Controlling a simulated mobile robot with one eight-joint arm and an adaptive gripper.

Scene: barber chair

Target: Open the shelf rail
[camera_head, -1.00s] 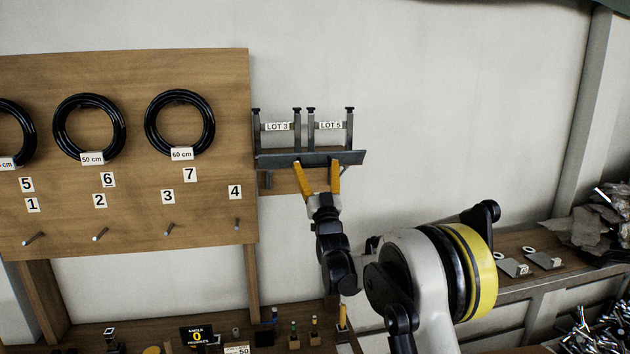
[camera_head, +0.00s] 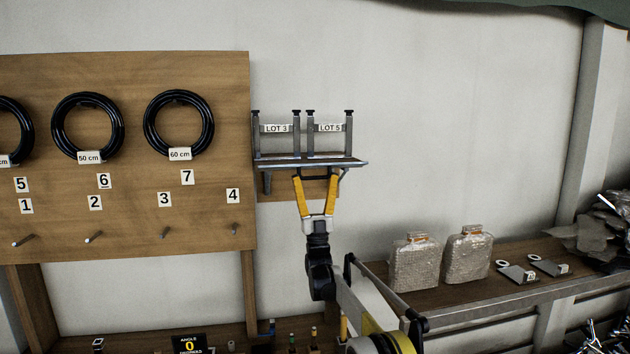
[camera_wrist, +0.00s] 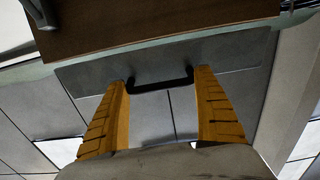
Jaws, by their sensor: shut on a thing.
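The shelf rail (camera_head: 300,162) is a thin dark grey plate along the front of a small wall shelf, below the labels LOT 3 (camera_head: 276,128) and LOT 5 (camera_head: 329,128). In the head view I see it nearly edge-on, lying about flat. In the wrist view its grey face (camera_wrist: 225,65) carries a black handle (camera_wrist: 160,86). My gripper (camera_head: 316,179) comes from below with its yellow fingers apart. In the wrist view my gripper (camera_wrist: 162,83) has one finger at each end of the handle, shut on it. The exact contact is partly hidden.
A wooden pegboard (camera_head: 130,220) with black hose rings stands close at the left. Two filled clear containers (camera_head: 415,265) stand on a bench (camera_head: 470,285) at the lower right. Metal brackets (camera_head: 517,272) lie beyond them. The wall right of the shelf is clear.

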